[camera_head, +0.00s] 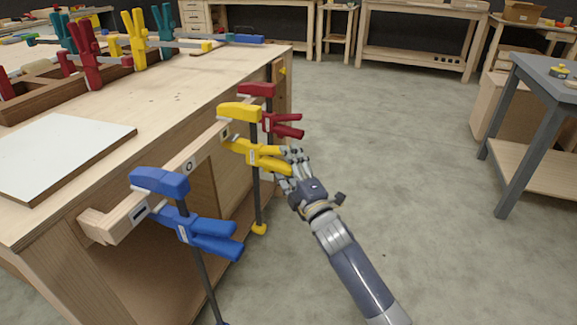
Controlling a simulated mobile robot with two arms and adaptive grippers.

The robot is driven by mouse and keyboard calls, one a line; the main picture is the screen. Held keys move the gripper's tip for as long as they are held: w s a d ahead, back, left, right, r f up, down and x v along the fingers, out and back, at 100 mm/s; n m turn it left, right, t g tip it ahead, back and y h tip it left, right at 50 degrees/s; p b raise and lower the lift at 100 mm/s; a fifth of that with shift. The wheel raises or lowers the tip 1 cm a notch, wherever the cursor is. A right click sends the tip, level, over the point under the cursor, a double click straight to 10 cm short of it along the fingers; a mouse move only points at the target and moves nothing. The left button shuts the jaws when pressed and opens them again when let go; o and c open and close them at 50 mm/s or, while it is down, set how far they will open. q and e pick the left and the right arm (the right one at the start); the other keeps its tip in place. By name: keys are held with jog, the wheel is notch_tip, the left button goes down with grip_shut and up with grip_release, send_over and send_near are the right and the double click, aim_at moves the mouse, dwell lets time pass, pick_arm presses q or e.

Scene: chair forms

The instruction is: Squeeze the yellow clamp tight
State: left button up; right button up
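The yellow clamp (240,112) hangs upright on the wooden rail at the bench's side, between a blue clamp (160,181) and a red clamp (257,90). Its yellow handle (262,155) points right, toward my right gripper. My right gripper (286,170) is at the end of this handle, with its fingers spread apart above and below the handle tips. Whether the fingers touch the handle is not clear. My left gripper is not in view.
The blue handle (212,236) juts out below and left of my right gripper, and the red handle (284,125) is just above it. A white board (60,152) lies on the workbench (190,88). More clamps stand at the back. The floor to the right is clear up to a grey table (543,75).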

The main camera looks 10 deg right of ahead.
jog(key=shift+w+a+r, duration=0.1)
dwell(0.3)
jog(key=shift+w+a+b, duration=0.5)
jog(key=shift+w, duration=0.35)
grip_shut()
jog(key=shift+s+f, duration=0.1)
jog(key=shift+f, duration=0.1)
